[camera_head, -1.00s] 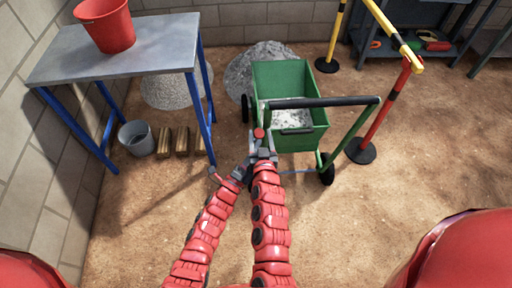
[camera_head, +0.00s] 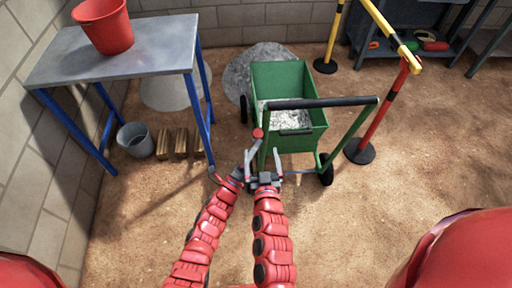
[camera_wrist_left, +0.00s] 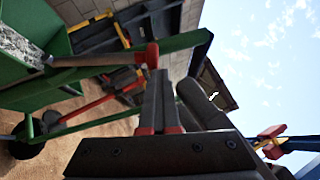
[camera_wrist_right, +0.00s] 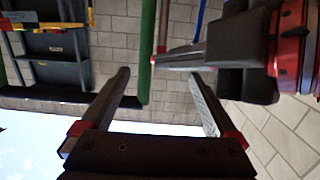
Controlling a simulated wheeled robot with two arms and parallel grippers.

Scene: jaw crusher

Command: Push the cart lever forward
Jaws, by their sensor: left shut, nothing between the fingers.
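The green cart (camera_head: 262,78) stands ahead with its black push bar (camera_head: 322,102) facing me. The lever's red knob (camera_head: 258,133) is at the cart's near left side. In the left wrist view the knob (camera_wrist_left: 152,55) ends a brown rod (camera_wrist_left: 92,60). My left gripper (camera_head: 250,152) is shut and empty; its fingertips (camera_wrist_left: 158,72) are right at the knob, but contact is unclear. My right gripper (camera_head: 265,168) is open and empty, just below and right of the left one. In the right wrist view its fingers (camera_wrist_right: 160,80) are spread, with the left gripper beyond.
A metal table (camera_head: 120,50) with a red bucket (camera_head: 105,28) stands at left; a grey bucket (camera_head: 136,140) and wood blocks (camera_head: 180,143) are beneath. A barrier post (camera_head: 385,110) stands close right of the cart. A gravel pile (camera_head: 250,62) lies behind. Bare ground is open at right.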

